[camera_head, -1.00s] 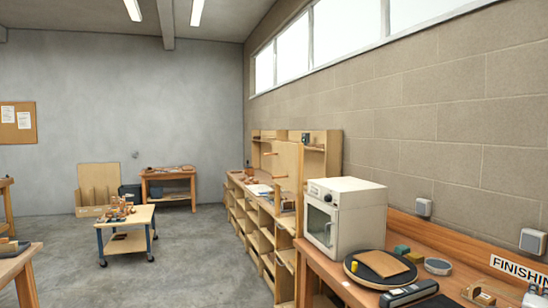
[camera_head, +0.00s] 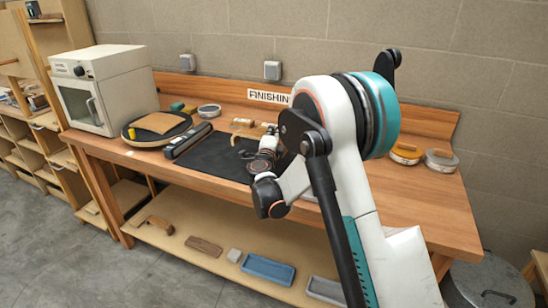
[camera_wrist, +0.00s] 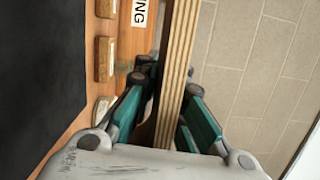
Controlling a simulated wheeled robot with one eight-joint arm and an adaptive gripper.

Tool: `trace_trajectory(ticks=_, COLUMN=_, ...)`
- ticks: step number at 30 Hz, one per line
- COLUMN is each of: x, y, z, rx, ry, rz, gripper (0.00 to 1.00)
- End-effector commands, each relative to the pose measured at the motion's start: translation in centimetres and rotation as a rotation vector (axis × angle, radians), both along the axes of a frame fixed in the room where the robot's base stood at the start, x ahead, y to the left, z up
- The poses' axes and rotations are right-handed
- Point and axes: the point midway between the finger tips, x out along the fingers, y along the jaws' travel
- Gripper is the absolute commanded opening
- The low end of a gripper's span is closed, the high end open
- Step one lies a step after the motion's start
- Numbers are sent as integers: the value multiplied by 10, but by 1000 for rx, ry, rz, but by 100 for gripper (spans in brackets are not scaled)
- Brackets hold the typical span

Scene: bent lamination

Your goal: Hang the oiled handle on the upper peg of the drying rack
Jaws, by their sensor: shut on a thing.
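My gripper (camera_wrist: 165,82) is shut on a striped laminated wooden strip, the handle (camera_wrist: 179,45), in the wrist view. The strip stands between the two teal fingers and runs out of the top of the picture. In the head view my gripper (camera_head: 264,146) is low over the dark mat on the finishing bench, and a pale wooden piece (camera_head: 243,126) shows beside it, partly hidden. A plywood panel with a peg, which looks like part of the drying rack (camera_head: 13,48), is cut off at the left edge. Its upper peg cannot be made out.
The bench (camera_head: 420,205) holds a white oven (camera_head: 100,88), a round turntable (camera_head: 133,139), a dark mat (camera_head: 213,157) and several tins, one orange (camera_head: 405,152). A lower shelf bears a blue tray (camera_head: 267,268). The block wall stands close behind. Grey floor (camera_head: 60,245) lies free at front left.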

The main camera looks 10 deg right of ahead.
Motion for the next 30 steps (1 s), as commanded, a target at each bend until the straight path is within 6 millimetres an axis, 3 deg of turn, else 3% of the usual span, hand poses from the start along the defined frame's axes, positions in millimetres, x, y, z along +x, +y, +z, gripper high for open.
trace_trajectory(ticks=3, x=0, y=0, z=-24, rx=0, ry=0, rz=0, gripper=0)
trace_trajectory(ticks=11, x=0, y=0, z=-39, rx=0, ry=0, rz=0, gripper=0)
trace_trajectory(ticks=18, x=0, y=0, z=-73, rx=0, ry=0, rz=0, gripper=0)
trace_trajectory(ticks=30, x=0, y=0, z=-78, rx=0, ry=0, rz=0, gripper=0)
